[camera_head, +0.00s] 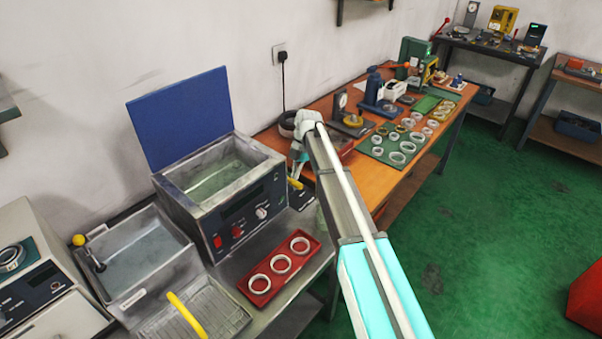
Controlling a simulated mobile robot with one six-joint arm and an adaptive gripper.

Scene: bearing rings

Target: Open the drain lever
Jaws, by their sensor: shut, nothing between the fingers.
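The ultrasonic cleaner (225,222) is a grey metal tank with liquid in it, a raised blue lid and a dark control panel. A short yellow lever (295,183) shows at its right side and looks like the drain lever. My gripper (296,174) points down beside the tank's right wall, just above the yellow lever. The gripper is shut and looks empty. Whether it touches the lever cannot be told. My arm covers the area just right of it.
A red tray (265,293) with three rings lies in front of the cleaner. A second basin (140,252) with a yellow-knobbed lever (78,240) and a yellow-handled wire basket (222,315) are at left. The wooden bench (372,78) behind holds tools and rings.

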